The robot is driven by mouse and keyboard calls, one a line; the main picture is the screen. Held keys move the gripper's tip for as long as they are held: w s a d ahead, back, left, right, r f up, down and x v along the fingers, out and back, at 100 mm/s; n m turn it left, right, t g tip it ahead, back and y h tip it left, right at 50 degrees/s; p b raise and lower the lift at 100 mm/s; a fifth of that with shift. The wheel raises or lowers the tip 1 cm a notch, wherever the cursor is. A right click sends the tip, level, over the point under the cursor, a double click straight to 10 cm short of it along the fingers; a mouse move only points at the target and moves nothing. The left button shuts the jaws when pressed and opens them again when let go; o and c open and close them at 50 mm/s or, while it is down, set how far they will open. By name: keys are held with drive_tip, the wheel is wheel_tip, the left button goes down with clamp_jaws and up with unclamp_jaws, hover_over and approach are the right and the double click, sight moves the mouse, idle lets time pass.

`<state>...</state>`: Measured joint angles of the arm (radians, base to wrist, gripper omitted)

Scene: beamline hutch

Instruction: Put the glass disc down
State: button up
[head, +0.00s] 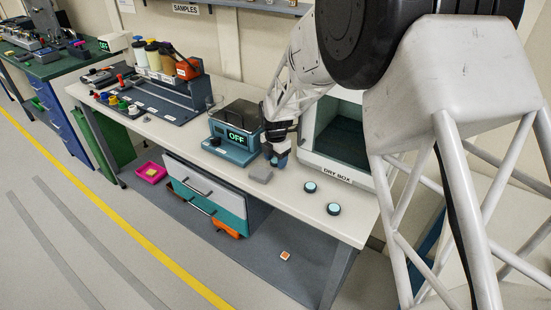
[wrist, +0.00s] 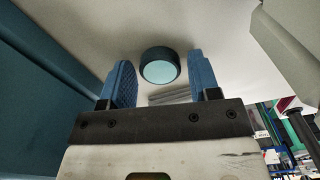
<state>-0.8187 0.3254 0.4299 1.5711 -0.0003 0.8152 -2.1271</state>
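Two round discs with dark rims and pale blue glass faces lie on the white bench in the head view, one nearer the dry box (head: 310,187) and one nearer the bench's front corner (head: 333,209). My gripper (head: 278,161) is low over the bench, to the left of both discs. In the wrist view its two blue fingers (wrist: 163,80) stand apart, with a visible gap at the right finger. One disc (wrist: 160,66) shows between the fingertips there, seemingly beyond them on the bench; I cannot tell which disc it is.
A teal device reading OFF (head: 235,138) stands left of my gripper, and the dry box (head: 338,140) stands to the right. A small grey block (head: 261,175) lies close by. A small orange-and-white item (head: 285,255) lies on the floor mat.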

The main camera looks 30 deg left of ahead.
sight(275, 160)
drive_tip(key=shift+o, duration=0.8)
drive_tip(key=shift+r, duration=0.1)
wheel_tip(275, 160, up, 12)
idle(1.0)
